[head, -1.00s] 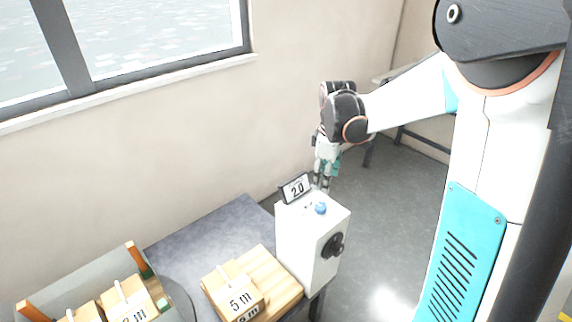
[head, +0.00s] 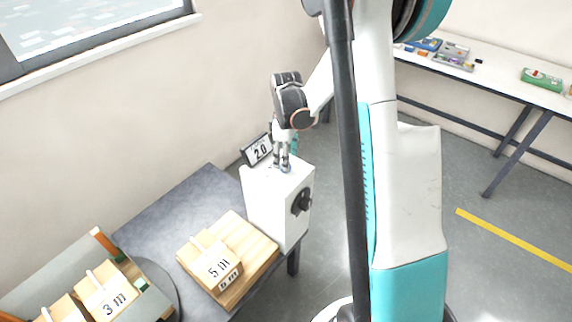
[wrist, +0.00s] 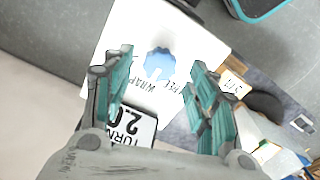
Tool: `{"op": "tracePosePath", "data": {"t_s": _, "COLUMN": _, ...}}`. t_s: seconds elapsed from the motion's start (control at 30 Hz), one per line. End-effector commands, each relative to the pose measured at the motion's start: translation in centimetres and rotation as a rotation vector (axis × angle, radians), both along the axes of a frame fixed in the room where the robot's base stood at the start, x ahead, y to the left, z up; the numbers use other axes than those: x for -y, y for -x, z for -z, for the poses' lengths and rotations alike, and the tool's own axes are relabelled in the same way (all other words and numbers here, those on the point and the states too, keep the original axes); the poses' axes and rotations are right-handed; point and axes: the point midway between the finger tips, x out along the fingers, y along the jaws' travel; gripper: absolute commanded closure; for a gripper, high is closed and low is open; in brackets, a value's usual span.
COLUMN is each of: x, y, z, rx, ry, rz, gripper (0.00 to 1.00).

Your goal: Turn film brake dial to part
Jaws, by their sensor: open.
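The film brake dial is a small blue knob (wrist: 159,63) with a pale pointer mark on top of a white box (head: 262,202). In the wrist view it lies between and beyond my open fingers. My gripper (head: 284,166) points down just above the box top and hides most of the knob in the head view; in the wrist view its teal-padded fingers (wrist: 158,95) are apart and empty. Whether they reach knob height, I cannot tell. A display (head: 257,150) reading 2.0 stands at the back edge of the box. Lettering beside the knob reads partly "WRAP" and "FREE".
A black knob (head: 301,202) sits on the box's side. A long white table (head: 500,82) stands at the far right.

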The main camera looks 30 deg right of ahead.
Motion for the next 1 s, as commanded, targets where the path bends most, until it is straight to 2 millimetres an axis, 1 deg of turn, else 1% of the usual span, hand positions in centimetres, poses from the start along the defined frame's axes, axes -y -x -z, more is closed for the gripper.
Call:
{"op": "tracePosePath", "data": {"t_s": 0.03, "x": 0.0, "y": 0.0, "z": 0.9, "rx": 0.0, "ry": 0.0, "rz": 0.0, "gripper": 0.47}}
{"op": "tracePosePath", "data": {"t_s": 0.2, "x": 0.0, "y": 0.0, "z": 2.4, "rx": 0.0, "ry": 0.0, "rz": 0.0, "gripper": 0.47}}
{"op": "tracePosePath", "data": {"t_s": 0.33, "x": 0.0, "y": 0.0, "z": 2.8, "rx": 0.0, "ry": 0.0, "rz": 0.0, "gripper": 0.47}}
{"op": "tracePosePath", "data": {"t_s": 0.57, "x": 0.0, "y": 0.0, "z": 2.8, "rx": 0.0, "ry": 0.0, "rz": 0.0, "gripper": 0.47}}
{"op": "tracePosePath", "data": {"t_s": 0.6, "x": 0.0, "y": 0.0, "z": 2.8, "rx": 0.0, "ry": 0.0, "rz": 0.0, "gripper": 0.51}}
{"op": "tracePosePath", "data": {"t_s": 0.67, "x": 0.0, "y": 0.0, "z": 2.8, "rx": 0.0, "ry": 0.0, "rz": 0.0, "gripper": 0.65}}
{"op": "tracePosePath", "data": {"t_s": 0.7, "x": 0.0, "y": 0.0, "z": 2.8, "rx": 0.0, "ry": 0.0, "rz": 0.0, "gripper": 0.74}}
{"op": "tracePosePath", "data": {"t_s": 0.77, "x": 0.0, "y": 0.0, "z": 2.8, "rx": 0.0, "ry": 0.0, "rz": 0.0, "gripper": 0.88}}
{"op": "tracePosePath", "data": {"t_s": 0.8, "x": 0.0, "y": 0.0, "z": 2.8, "rx": 0.0, "ry": 0.0, "rz": 0.0, "gripper": 0.91}}
{"op": "tracePosePath", "data": {"t_s": 1.0, "x": 0.0, "y": 0.0, "z": 2.8, "rx": 0.0, "ry": 0.0, "rz": 0.004, "gripper": 0.91}}
